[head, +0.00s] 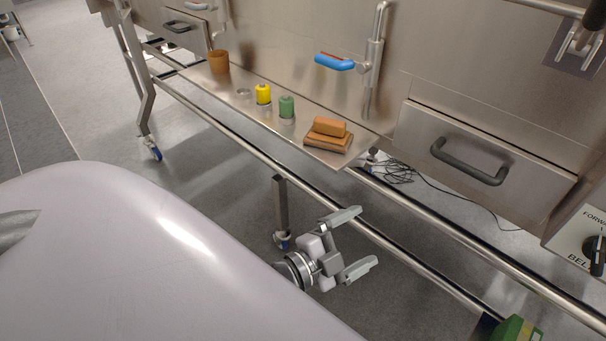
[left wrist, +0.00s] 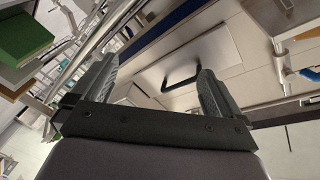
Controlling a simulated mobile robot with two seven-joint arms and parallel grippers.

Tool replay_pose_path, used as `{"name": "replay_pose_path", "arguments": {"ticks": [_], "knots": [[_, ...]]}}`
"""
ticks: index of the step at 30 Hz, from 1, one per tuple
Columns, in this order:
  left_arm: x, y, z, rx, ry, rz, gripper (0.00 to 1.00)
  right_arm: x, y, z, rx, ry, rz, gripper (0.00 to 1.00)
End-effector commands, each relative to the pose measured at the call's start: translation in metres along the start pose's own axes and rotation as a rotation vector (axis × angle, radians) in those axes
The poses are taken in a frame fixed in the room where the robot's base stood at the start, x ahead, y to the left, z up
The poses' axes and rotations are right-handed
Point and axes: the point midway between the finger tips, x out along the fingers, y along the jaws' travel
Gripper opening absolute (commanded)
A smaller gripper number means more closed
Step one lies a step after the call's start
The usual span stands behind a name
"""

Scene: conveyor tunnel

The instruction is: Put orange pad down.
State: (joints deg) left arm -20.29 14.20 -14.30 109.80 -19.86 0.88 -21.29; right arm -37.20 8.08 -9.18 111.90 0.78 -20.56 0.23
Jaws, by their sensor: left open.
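An orange pad (head: 330,126) rests on a flat brown block (head: 328,140) at the right end of the narrow steel shelf (head: 235,97) in the head view. My left gripper (head: 360,239) is open and empty, below and in front of the shelf, apart from the pad. Its two fingers also show spread in the left wrist view (left wrist: 150,82), with nothing between them. The pad cannot be made out in the left wrist view. My right gripper is not in view.
A brown cup (head: 219,62), a yellow container (head: 263,94) and a green container (head: 287,106) stand along the shelf. A blue-handled lever (head: 334,62) sticks out above it. Steel rails (head: 410,250) run below. A drawer with a dark handle (head: 468,165) is at right.

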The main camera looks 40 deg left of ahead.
Motion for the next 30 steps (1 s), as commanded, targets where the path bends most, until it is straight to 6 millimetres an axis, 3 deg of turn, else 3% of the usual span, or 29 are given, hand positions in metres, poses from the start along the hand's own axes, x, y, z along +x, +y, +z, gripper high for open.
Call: {"name": "replay_pose_path", "arguments": {"ticks": [1,4,7,11,22,30], "knots": [[-0.021,0.024,0.024,-0.186,-0.124,0.046,1.00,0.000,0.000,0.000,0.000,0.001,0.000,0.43],[-0.058,0.061,0.056,-0.495,-0.331,0.102,1.00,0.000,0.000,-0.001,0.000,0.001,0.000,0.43],[-0.090,0.090,0.074,-0.711,-0.483,0.132,1.00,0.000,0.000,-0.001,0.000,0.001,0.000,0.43],[-0.112,0.109,0.083,-0.851,-0.586,0.147,1.00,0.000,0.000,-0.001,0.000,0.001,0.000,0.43],[-0.115,0.110,0.082,-0.875,-0.602,0.149,1.00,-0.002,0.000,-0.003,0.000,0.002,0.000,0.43],[-0.117,0.082,0.058,-0.871,-0.601,0.149,1.00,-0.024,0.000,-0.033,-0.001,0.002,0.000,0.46]]}}
